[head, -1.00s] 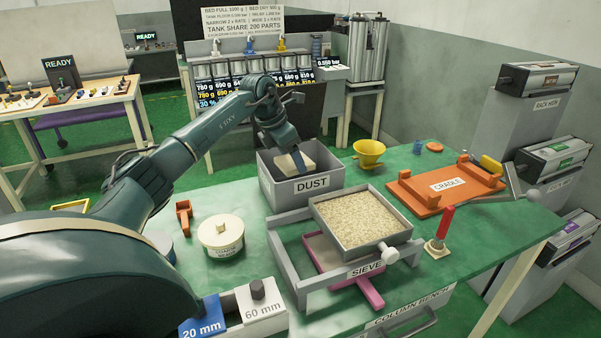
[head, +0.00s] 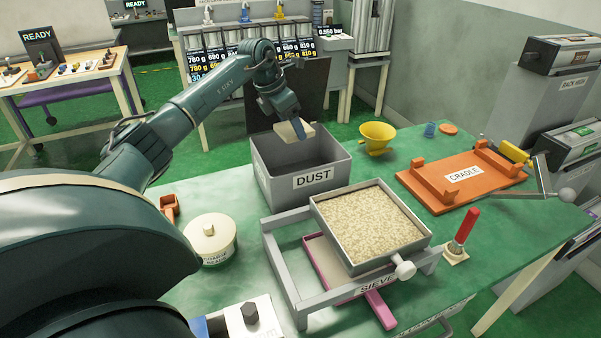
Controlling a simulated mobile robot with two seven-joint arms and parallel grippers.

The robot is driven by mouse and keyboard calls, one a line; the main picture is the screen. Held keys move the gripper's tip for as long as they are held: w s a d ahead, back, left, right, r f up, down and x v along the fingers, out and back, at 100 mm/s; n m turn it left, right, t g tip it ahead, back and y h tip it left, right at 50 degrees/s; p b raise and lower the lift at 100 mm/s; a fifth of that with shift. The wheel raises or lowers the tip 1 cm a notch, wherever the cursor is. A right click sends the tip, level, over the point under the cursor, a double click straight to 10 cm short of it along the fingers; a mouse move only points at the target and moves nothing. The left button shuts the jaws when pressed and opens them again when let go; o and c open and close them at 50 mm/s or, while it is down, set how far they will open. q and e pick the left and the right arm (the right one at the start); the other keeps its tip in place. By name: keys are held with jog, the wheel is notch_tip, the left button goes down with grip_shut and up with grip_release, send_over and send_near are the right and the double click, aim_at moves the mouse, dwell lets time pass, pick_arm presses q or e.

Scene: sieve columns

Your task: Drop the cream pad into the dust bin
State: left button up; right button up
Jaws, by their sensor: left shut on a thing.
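The grey dust bin (head: 267,176), labelled DUST, stands open at the back of the green bench. My left gripper (head: 292,124) comes in from the left and is shut on the cream pad (head: 286,132). The pad is a pale block seen above the bin's back rim; the fingers partly cover it. The bin's visible inside looks empty, though its floor is partly hidden. My right gripper is not in view.
The sieve frame (head: 287,275) with a tray of grains (head: 367,222) stands in front of the bin. A yellow funnel (head: 376,136) and orange cradle (head: 432,191) are to the right. A lidded cream tub (head: 210,240) is at left.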

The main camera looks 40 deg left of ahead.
pick_arm(q)
notch_tip(320, 180, down, 4)
jog(key=b, duration=0.3)
jog(key=shift+f+b, duration=0.55)
jog(key=shift+b, duration=0.05)
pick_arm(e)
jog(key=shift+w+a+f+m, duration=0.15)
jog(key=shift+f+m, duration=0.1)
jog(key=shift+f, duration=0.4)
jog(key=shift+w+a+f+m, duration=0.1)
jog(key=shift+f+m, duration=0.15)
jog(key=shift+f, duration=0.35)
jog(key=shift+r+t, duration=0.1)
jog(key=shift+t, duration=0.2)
pick_arm(q)
jog(key=o, duration=0.8)
jog(key=shift+o, duration=1.2)
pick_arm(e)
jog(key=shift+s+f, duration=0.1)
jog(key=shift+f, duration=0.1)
pick_arm(q)
jog(key=v, duration=1.3)
jog(key=shift+p, duration=0.35)
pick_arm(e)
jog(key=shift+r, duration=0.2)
